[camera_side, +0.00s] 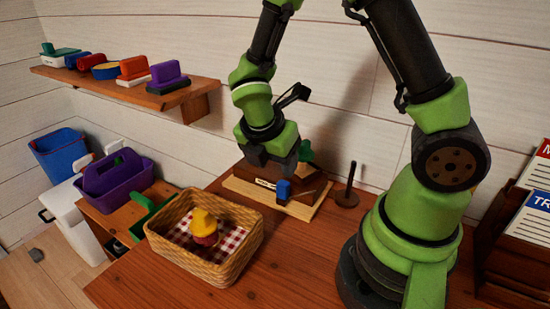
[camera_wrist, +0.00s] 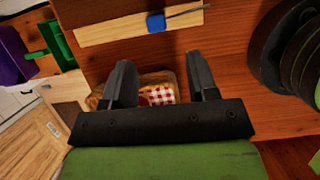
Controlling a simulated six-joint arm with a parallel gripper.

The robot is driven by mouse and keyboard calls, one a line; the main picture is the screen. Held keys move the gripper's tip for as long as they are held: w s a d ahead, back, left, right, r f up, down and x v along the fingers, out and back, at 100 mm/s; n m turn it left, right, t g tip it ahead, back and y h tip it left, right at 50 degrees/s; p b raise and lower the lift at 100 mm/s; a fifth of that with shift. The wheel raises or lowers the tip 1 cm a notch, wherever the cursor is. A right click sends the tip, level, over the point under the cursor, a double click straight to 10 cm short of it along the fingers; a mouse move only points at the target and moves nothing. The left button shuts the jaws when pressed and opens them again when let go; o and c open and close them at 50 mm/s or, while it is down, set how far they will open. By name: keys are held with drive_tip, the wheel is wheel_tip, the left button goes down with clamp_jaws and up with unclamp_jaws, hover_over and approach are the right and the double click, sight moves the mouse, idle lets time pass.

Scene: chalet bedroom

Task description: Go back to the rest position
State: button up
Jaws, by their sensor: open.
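My gripper (camera_side: 272,160) is low over the back of the wooden table, above a wooden stand with a name plate (camera_side: 265,184). In the wrist view its two dark fingers (camera_wrist: 163,76) stand well apart with nothing between them. A blue block with a thin rod (camera_side: 283,189) lies at the front of the stand; it also shows in the wrist view (camera_wrist: 155,22). A green piece (camera_side: 306,152) is just right of the gripper, partly hidden.
A wicker basket (camera_side: 168,256) with a checked cloth and a yellow and red item stands front left. A dark upright peg (camera_side: 349,186) is right of the stand. A wall shelf (camera_side: 130,92) holds several coloured items. A purple caddy (camera_side: 120,190) sits left, card boxes (camera_side: 528,215) right.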

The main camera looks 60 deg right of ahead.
drive_tip(key=shift+r, duration=0.15)
drive_tip(key=s+a+r+m+t+y, duration=0.3)
drive_tip(key=s+r+m, duration=0.2)
drive_tip(key=r+m, duration=0.4)
drive_tip(key=s+a+r+m+t+y, duration=0.3)
drive_tip(key=r+m, duration=0.6)
drive_tip(key=m, duration=0.4)
drive_tip(key=shift+s+a+t+y, duration=0.15)
drive_tip(key=shift+s+t+y, duration=0.15)
drive_tip(key=shift+s+t, duration=0.55)
drive_tip(key=shift+s+g, duration=0.25)
idle(0.8)
